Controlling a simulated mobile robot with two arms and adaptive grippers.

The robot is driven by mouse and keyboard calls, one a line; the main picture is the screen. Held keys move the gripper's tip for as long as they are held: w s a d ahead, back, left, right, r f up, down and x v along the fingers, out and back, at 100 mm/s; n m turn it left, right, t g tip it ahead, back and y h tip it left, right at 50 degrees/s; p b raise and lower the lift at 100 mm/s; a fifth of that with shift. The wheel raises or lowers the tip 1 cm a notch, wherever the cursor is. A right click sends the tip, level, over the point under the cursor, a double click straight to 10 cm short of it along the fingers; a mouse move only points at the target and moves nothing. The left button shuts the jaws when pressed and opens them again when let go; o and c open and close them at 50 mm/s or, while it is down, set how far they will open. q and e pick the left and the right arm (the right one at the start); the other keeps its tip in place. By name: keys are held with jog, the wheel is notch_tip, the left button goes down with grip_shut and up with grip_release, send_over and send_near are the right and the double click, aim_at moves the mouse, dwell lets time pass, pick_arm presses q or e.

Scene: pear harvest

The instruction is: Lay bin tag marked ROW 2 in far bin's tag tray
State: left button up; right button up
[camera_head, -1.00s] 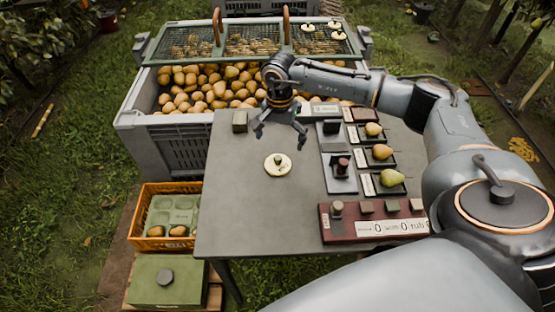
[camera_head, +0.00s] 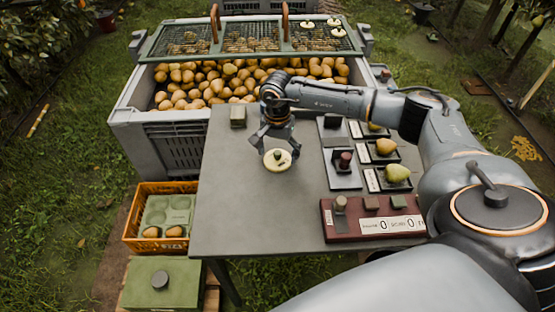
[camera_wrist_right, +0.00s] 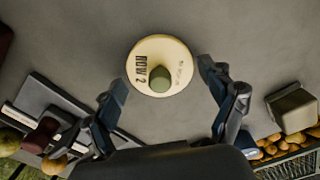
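The ROW 2 tag (camera_head: 279,163) is a round cream disc with a dark green knob, lying flat on the grey table. Its lettering reads ROW 2 in the right wrist view (camera_wrist_right: 144,70). My right gripper (camera_head: 274,150) is open and empty, low over the tag's far side; in the wrist view its fingers (camera_wrist_right: 163,92) are spread to either side with the knob between them, apart from it. A green mesh tray (camera_head: 240,45) with compartments lies across the far end of the pear bin (camera_head: 170,120). Several cream discs lie in its right part. My left gripper is out of view.
Small dark trays with pears (camera_head: 397,173) and blocks line the table's right side. A dark red counter board (camera_head: 345,225) lies at its near right. A green-grey block (camera_head: 238,116) stands at the far left corner. Two brown handles (camera_head: 286,22) rise from the mesh tray.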

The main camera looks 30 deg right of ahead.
jog(key=shift+s, duration=0.1)
grip_shut()
